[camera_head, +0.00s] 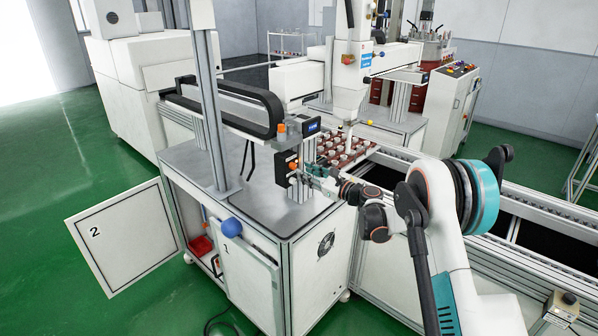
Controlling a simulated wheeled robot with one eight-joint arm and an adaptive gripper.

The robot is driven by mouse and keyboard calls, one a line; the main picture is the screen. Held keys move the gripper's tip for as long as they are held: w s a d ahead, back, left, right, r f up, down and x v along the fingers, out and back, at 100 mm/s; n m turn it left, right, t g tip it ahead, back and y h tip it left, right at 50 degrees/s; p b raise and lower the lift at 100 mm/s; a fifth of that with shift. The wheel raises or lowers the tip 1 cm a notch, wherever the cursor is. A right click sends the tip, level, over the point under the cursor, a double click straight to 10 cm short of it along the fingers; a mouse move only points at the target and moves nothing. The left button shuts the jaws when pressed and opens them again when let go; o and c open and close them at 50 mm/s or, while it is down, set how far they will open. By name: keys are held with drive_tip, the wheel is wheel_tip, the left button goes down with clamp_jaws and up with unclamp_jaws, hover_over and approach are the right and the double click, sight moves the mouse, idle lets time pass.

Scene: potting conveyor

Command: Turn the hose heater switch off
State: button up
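My gripper (308,174) is just right of this box, at the end of my arm reaching in from the right. It is small in the picture; I cannot tell whether its fingers touch the box or are open or shut.
A tray (371,151) with several small cups lies behind my gripper, under the white dispensing head (349,85). A metal column (209,110) and black cable chain (250,112) rise left of the box. A cabinet door marked 2 (125,240) stands open at left.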

sight(295, 167)
drive_tip(key=shift+x, duration=2.2)
clamp_jaws()
